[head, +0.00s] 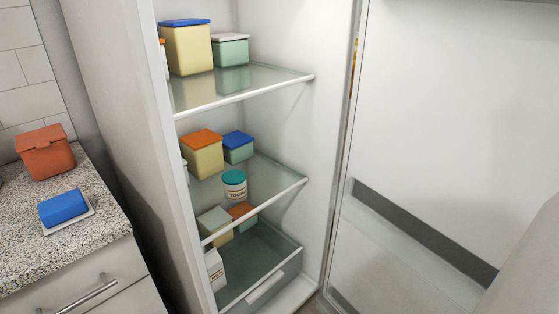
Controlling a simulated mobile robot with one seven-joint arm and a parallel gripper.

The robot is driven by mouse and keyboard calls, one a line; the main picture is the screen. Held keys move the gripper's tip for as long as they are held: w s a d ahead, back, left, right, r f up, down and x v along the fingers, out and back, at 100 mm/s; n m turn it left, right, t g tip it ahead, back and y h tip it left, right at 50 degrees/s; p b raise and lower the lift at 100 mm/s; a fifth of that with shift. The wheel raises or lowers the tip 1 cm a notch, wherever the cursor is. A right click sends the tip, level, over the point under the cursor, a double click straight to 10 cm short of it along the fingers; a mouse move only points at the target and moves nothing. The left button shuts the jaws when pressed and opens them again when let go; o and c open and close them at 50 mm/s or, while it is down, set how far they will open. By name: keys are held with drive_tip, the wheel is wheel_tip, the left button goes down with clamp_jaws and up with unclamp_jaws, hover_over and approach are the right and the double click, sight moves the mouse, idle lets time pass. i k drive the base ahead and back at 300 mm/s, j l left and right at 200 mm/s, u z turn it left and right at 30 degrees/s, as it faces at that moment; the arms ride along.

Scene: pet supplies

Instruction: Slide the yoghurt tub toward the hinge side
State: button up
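The yoghurt tub (235,189) is a small white round tub with a teal lid and dark lettering. It stands upright near the front of the middle glass shelf (272,176) in the open fridge. The open fridge door (440,130) is on the right, so the hinge side is to the tub's right. My gripper is not in view.
Behind the tub stand a yellow container with an orange lid (203,158) and a blue-lidded green one (239,151). The shelf right of the tub looks clear. The upper shelf (245,92) holds more containers. A counter (100,215) is on the left.

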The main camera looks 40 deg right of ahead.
sight(234, 181)
drive_tip(key=i+j+z, duration=0.1)
drive_tip(key=i+z, duration=0.3)
drive_tip(key=i+j+z, duration=0.2)
drive_tip(key=z, duration=0.25)
drive_tip(key=i+j, duration=0.05)
